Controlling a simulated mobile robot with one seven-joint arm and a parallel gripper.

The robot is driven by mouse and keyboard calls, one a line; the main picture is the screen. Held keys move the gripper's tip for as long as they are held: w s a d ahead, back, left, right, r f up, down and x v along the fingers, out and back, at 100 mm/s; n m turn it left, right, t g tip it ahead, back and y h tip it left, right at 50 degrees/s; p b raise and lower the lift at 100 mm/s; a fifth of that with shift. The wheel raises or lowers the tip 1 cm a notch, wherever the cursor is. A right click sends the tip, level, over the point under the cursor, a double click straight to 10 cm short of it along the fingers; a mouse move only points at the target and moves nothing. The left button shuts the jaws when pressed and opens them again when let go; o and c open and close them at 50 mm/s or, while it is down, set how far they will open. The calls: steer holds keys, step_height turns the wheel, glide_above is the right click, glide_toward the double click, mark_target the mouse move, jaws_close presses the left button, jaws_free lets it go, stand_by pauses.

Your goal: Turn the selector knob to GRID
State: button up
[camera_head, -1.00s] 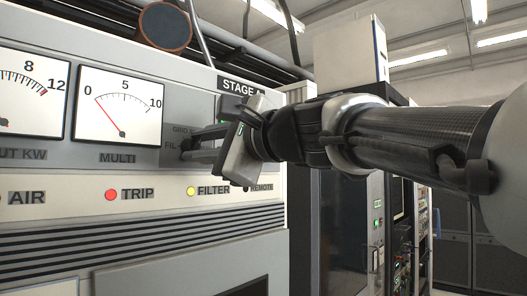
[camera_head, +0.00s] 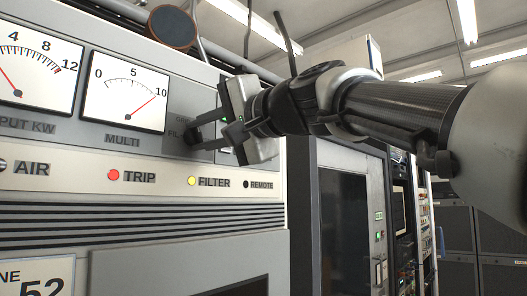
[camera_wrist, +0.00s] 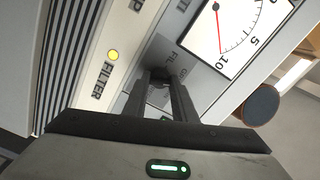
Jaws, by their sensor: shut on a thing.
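The selector knob (camera_wrist: 159,84) sits on a dark grey plate on the cabinet front, between my fingers in the wrist view. The fingers hide most of it, and its pointer cannot be made out. My gripper (camera_head: 192,131) is shut on it, reaching in from the right in the head view. It also shows in the wrist view (camera_wrist: 164,76). A FIL label (camera_wrist: 170,57) and a partly hidden GRID label (camera_head: 184,119) are beside the knob. The MULTI meter (camera_head: 125,99) is left of the knob, its red needle near 10.
Below the knob is a light strip with a red TRIP lamp (camera_head: 113,175), a yellow FILTER lamp (camera_head: 192,181) and a dark REMOTE lamp (camera_head: 246,184). Dark racks (camera_head: 345,220) stand to the right.

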steer(key=shift+n+b, duration=0.3)
steer(key=shift+n, duration=0.3)
steer(key=o, duration=1)
steer(key=b+v, duration=0.1)
steer(key=v, duration=1.6)
steer(key=shift+s+d, duration=0.15)
steer(key=shift+d, duration=0.1)
